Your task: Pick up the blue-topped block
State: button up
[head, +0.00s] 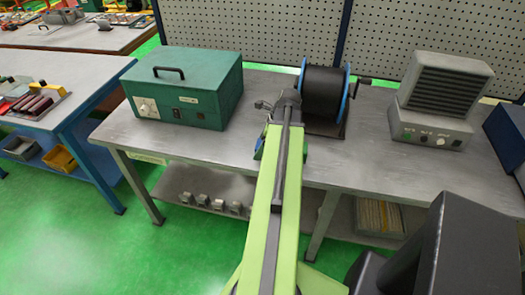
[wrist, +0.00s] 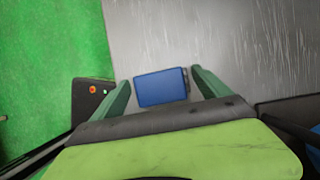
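The blue-topped block (wrist: 161,87) shows in the wrist view, lying between the two green fingers of my gripper (wrist: 160,77). Its top is a blue rectangle, with a dark grey part at its right end. The fingers are apart, with narrow gaps visible on both sides of the block. How far the fingertips are above the bench surface is hard to tell.
The grey workbench (head: 345,158) carries a green case (head: 186,88) at left, a black wire spool (head: 322,95) just behind my arm, and a grey vented unit (head: 436,98) at right. A dark box with an orange button (wrist: 90,97) is left of my gripper.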

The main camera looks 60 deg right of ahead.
jog(key=c, duration=1.7)
jog(key=shift+c, duration=0.2)
